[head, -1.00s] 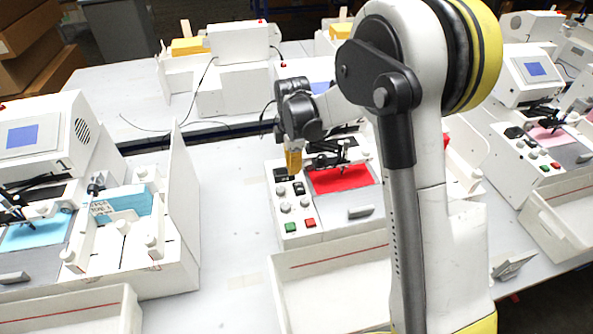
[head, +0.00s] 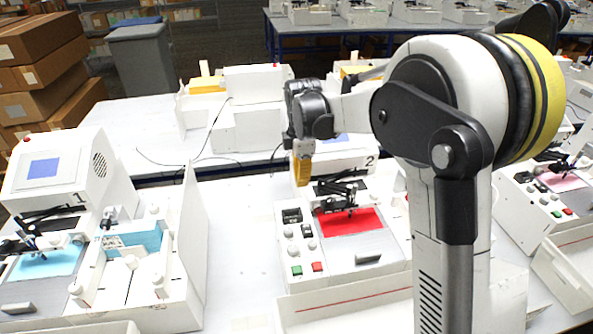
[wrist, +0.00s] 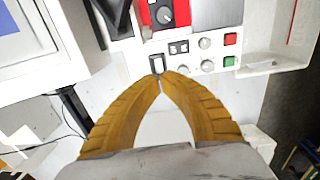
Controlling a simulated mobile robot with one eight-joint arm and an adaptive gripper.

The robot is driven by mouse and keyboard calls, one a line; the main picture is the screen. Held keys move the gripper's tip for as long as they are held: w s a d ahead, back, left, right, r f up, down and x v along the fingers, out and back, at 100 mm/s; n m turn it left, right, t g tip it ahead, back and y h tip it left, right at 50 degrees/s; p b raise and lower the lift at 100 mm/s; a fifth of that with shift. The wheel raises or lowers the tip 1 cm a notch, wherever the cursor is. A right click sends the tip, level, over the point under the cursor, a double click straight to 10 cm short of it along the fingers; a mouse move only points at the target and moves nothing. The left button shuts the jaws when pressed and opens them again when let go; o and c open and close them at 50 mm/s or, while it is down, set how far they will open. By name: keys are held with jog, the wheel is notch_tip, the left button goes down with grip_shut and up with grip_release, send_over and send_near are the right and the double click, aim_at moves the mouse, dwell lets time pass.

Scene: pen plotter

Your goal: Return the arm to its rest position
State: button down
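My gripper (head: 302,180) has orange fingers and hangs pointing down in the head view, above the back left of plotter 2's control panel (head: 304,262). My arm (head: 430,110) is bent, with its elbow raised at the right. In the wrist view my gripper (wrist: 162,78) has its two fingertips together, with nothing seen between them. The fingertips overlap the lower edge of the panel with a white rocker switch (wrist: 157,62), knobs, a red button (wrist: 231,39) and a green button (wrist: 229,61). The gap to the panel is hard to judge.
Plotter 2 holds a red sheet (head: 350,221). Plotter 1 (head: 50,170), with a blue sheet (head: 48,262), stands at the left beside a white-walled rack (head: 190,230) of blue paper. Bare table (head: 240,240) lies between. More plotters stand right and behind.

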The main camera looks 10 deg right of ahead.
jog(key=s+d+m+t+b, duration=0.2)
jog(key=s+m+b, duration=0.35)
jog(key=s, duration=0.45)
jog(key=s+d+m+t+b, duration=0.25)
jog(key=s+m+b, duration=0.25)
jog(key=s+m, duration=0.3)
jog(key=s+f+m+t+b, duration=0.2)
jog(key=s+f+m+b, duration=0.1)
jog(key=s, duration=0.6)
notch_tip(320, 180, down, 3)
jog(key=shift+r+m, duration=0.2)
jog(key=shift+m, duration=0.55)
